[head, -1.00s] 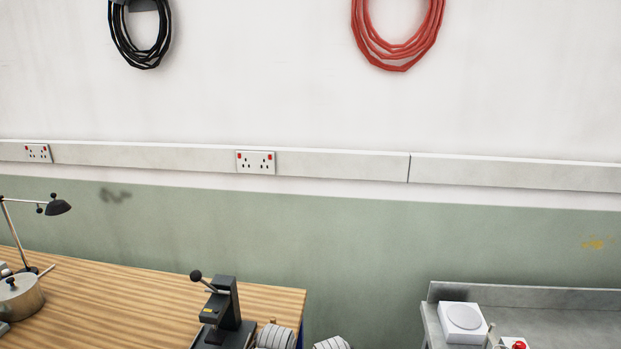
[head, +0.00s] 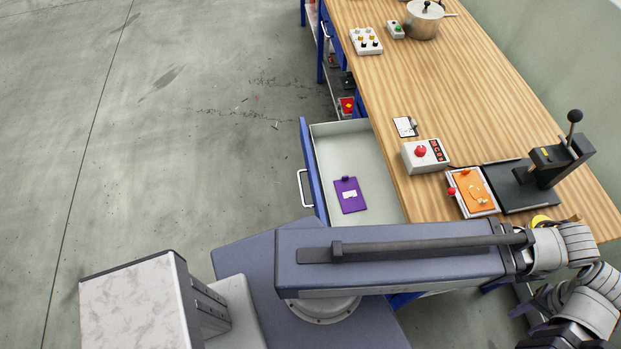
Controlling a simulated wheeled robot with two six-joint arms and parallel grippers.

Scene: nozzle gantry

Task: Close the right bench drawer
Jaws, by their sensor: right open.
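The right bench drawer (head: 341,130) is pulled well out from the wooden-topped bench in the head view. It has a blue front (head: 311,165), a white bar handle (head: 302,188) and a pale inside. A purple plate (head: 349,195) with a small white label lies in it. My right arm crosses in front of the drawer's near end and hides it. My right gripper (head: 530,318) is at the lower right, open, partly hidden by its wrist and cut by the frame edge. It is apart from the drawer front and handle. My left gripper is not in view.
The bench top (head: 450,85) carries a red-button box (head: 425,155), a small clipboard (head: 405,126), an orange plate in a tray (head: 471,190), a black press (head: 550,165) and a pot (head: 424,20). The grey floor (head: 170,120) left of the drawer is clear.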

